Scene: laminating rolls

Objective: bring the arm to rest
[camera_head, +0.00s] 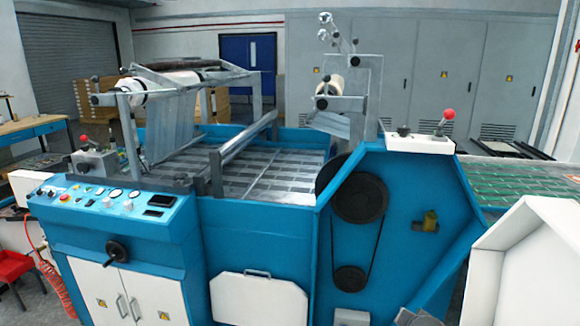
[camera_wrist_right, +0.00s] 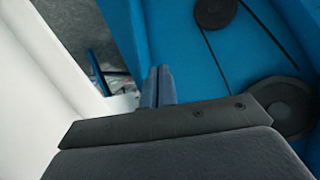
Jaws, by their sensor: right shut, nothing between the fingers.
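My right gripper (camera_wrist_right: 158,74) shows in the right wrist view with its two dark fingers together and nothing between them. It is beside the blue side of the laminating machine (camera_wrist_right: 185,62), apart from the pulleys. In the head view a small grey and white part at the bottom edge, right of centre, may belong to my right arm, but the gripper itself cannot be made out there. My left gripper is in neither view.
The blue laminating machine (camera_head: 262,235) fills the middle, with film rolls (camera_head: 165,85) above it. Black pulleys and a belt (camera_head: 360,190) sit on its side. A white panel (camera_head: 530,255) stands at the right. A red stool (camera_head: 15,268) is at the lower left.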

